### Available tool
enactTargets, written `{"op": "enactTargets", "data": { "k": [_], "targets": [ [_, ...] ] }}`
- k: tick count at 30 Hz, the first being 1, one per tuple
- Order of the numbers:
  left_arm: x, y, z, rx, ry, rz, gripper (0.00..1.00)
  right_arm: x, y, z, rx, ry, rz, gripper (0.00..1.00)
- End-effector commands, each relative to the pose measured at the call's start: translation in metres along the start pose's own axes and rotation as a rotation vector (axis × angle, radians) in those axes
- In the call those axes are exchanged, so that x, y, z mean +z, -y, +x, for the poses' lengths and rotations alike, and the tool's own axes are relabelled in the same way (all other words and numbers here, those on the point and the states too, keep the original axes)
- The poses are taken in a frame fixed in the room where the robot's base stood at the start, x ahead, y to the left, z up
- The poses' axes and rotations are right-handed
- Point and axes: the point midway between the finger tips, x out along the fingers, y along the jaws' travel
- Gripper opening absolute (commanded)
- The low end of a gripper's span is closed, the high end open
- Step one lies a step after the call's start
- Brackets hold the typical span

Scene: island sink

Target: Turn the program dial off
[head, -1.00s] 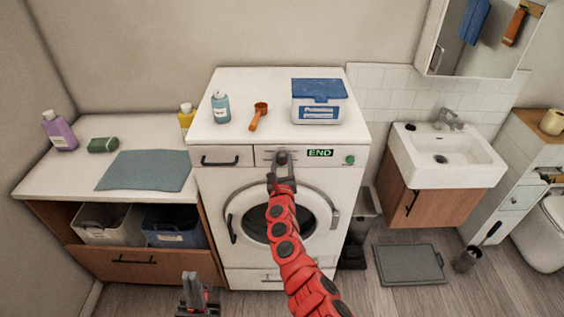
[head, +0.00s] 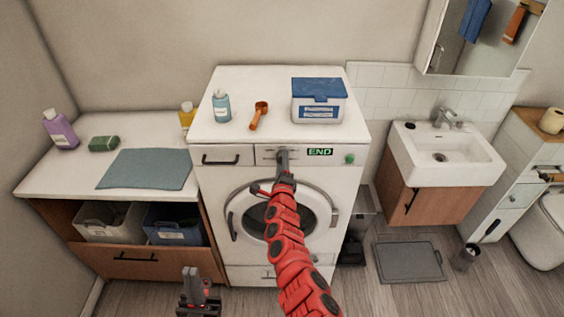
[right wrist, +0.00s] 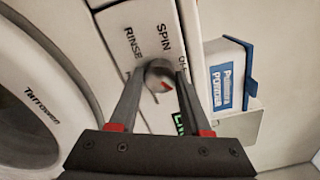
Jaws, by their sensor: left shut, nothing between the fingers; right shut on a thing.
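The white washing machine (head: 212,184) stands in the middle of the head view, with a control panel and a green END display (head: 320,152). The round grey program dial (right wrist: 159,77) shows in the right wrist view with a red pointer mark. SPIN, RINSE and a partly hidden label that looks like OFF are printed around it. My right gripper (right wrist: 160,80) is shut on the dial, one finger on each side; in the head view it (head: 283,160) covers most of the dial. My left gripper (head: 194,280) is shut and empty, low in front of the machine.
The round door (head: 236,207) lies below the panel.

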Motion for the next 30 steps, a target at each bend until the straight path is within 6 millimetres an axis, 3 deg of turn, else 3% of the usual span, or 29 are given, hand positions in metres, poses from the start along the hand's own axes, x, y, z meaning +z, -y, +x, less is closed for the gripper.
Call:
{"op": "enactTargets", "data": {
  "k": [18, 30],
  "targets": [
    [-0.0007, 0.0002, 0.0043, 0.000, 0.000, 0.000, 0.00, 0.0002, -0.0019, -0.0004, 0.005, 0.001, -0.579, 0.00],
    [-0.0010, 0.0003, 0.0062, 0.000, 0.000, 0.000, 0.00, -0.0012, -0.0026, -0.0006, 0.006, 0.001, -0.872, 0.00]
  ]
}}
